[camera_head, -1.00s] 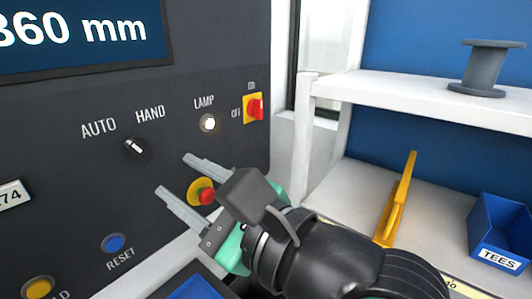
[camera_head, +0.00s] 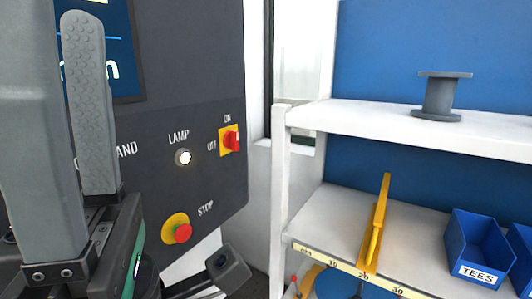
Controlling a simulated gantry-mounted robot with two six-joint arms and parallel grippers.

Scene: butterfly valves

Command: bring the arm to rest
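The fingers cover much of the control panel (camera_head: 212,106). A black part (camera_head: 228,268) of my wrist shows at bottom centre. The rest of this arm is out of the picture.
The panel carries a lit lamp (camera_head: 183,157), a red-and-yellow switch (camera_head: 230,140) and a red stop button (camera_head: 182,233). White shelves (camera_head: 385,128) at right hold a grey flanged part (camera_head: 441,97), a yellow lever (camera_head: 377,225) and a blue TEES bin (camera_head: 478,247).

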